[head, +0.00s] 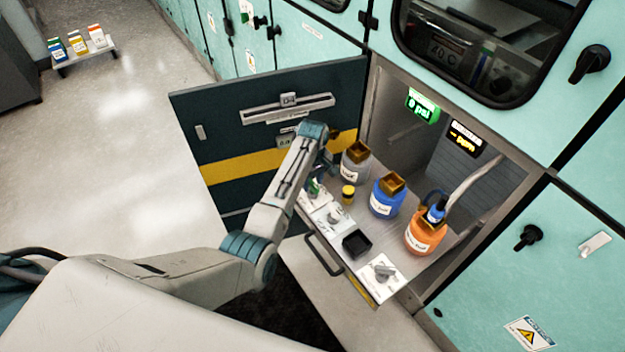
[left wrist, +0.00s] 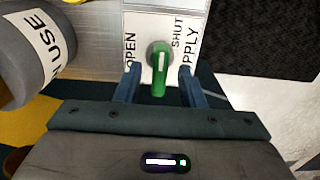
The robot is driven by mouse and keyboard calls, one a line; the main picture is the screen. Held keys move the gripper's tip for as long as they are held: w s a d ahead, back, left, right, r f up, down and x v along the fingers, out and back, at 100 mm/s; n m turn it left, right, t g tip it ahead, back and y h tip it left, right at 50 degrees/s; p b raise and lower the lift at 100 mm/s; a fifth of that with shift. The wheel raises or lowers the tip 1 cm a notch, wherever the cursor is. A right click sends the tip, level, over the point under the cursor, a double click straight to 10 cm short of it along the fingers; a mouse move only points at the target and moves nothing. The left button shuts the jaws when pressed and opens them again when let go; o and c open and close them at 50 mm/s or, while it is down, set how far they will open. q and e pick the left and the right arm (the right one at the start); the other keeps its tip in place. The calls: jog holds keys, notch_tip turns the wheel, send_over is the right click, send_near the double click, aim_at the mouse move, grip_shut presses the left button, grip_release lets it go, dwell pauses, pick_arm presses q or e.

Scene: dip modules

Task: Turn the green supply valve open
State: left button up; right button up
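The green supply valve handle (left wrist: 159,76) sits on a white plate marked OPEN on the left and SHUT on the right in the left wrist view. Its lever points down the picture, toward my gripper. My left gripper (left wrist: 160,88) is open, with one blue finger on each side of the lever and a gap on both sides. In the head view the green valve (head: 313,188) is partly hidden by my left arm and gripper (head: 322,172), at the far left of the pulled-out shelf (head: 366,215). My right gripper is not in view.
A grey bottle (head: 356,165), a blue bottle (head: 387,196), an orange bottle (head: 426,234) and a small yellow-capped jar (head: 348,194) stand on the shelf. A black square tray (head: 356,243) and a grey knob (head: 384,272) sit along its front. The dark open door (head: 230,135) stands behind my arm.

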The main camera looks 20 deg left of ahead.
pick_arm(q)
grip_shut()
jog(key=shift+r, duration=0.1)
jog(key=shift+n+p, duration=0.3)
jog(key=shift+p, duration=0.05)
jog(key=shift+r+n+p, duration=0.15)
jog(key=shift+n+p, duration=0.65)
jog(key=shift+n, duration=0.1)
jog(key=n+p, duration=0.2)
jog(key=n, duration=0.2)
jog(key=shift+w+n+p, duration=0.1)
jog(key=shift+n+p, duration=0.2)
jog(key=n+p, duration=0.2)
jog(key=n, duration=0.3)
jog(key=n+p, duration=0.1)
jog(key=n, duration=0.4)
jog(key=shift+n, duration=0.4)
